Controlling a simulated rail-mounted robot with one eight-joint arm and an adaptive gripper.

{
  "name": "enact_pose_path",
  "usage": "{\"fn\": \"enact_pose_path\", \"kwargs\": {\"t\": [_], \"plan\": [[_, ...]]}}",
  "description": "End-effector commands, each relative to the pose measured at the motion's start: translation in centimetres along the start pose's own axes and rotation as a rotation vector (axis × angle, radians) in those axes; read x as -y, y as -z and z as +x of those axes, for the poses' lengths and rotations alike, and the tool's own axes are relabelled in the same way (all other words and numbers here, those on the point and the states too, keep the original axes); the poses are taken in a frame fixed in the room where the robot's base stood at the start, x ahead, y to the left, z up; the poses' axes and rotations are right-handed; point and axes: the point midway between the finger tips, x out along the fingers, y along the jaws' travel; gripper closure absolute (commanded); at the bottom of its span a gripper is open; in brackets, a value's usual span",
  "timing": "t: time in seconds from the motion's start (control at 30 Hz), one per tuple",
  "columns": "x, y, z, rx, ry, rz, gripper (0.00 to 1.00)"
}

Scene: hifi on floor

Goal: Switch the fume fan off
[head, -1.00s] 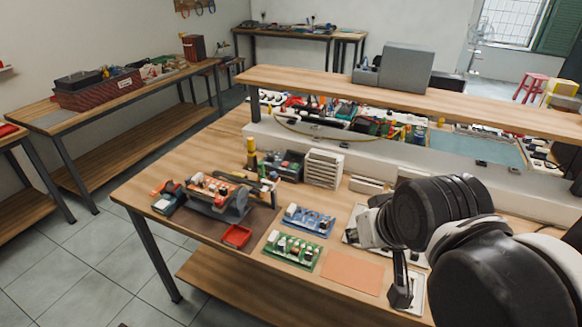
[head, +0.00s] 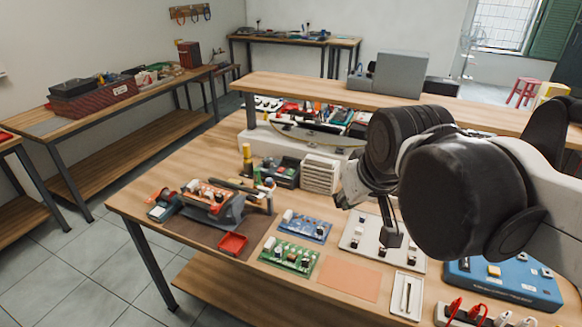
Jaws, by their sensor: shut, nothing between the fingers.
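My gripper (head: 391,236) is shut and empty, pointing down in front of or over a pale switch panel (head: 356,232) on the bench. The panel carries several small dark and light switches, and my gripper and arm hide part of it. I cannot tell whether the fingertips touch it, or read any label or switch position. A white plate with a slim upright part (head: 407,297) lies nearer the front edge. No thing is clearly marked as the fume fan. A white louvred box (head: 320,173) stands behind the panel.
A blue box with switches (head: 503,281) and a power strip with red plugs (head: 470,314) are at right front. Green (head: 289,256) and blue (head: 306,226) circuit boards and a red tray (head: 232,243) lie left. A raised shelf (head: 300,88) crosses behind. An orange mat (head: 348,278) is bare.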

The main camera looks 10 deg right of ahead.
Motion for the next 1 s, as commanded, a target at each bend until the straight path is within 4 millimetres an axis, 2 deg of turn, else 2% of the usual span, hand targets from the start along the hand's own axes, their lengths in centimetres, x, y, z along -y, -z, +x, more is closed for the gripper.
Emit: {"fn": "enact_pose_path", "kwargs": {"t": [0.1,0.47,0.77,1.0], "plan": [[-0.3,3.0,0.1,0.023,0.001,-0.043,1.0],[-1.1,11.3,1.8,0.095,0.01,-0.178,1.0],[-1.7,17.6,4.7,0.153,0.023,-0.29,1.0],[-2.0,22.2,7.8,0.2,0.039,-0.379,1.0]]}}
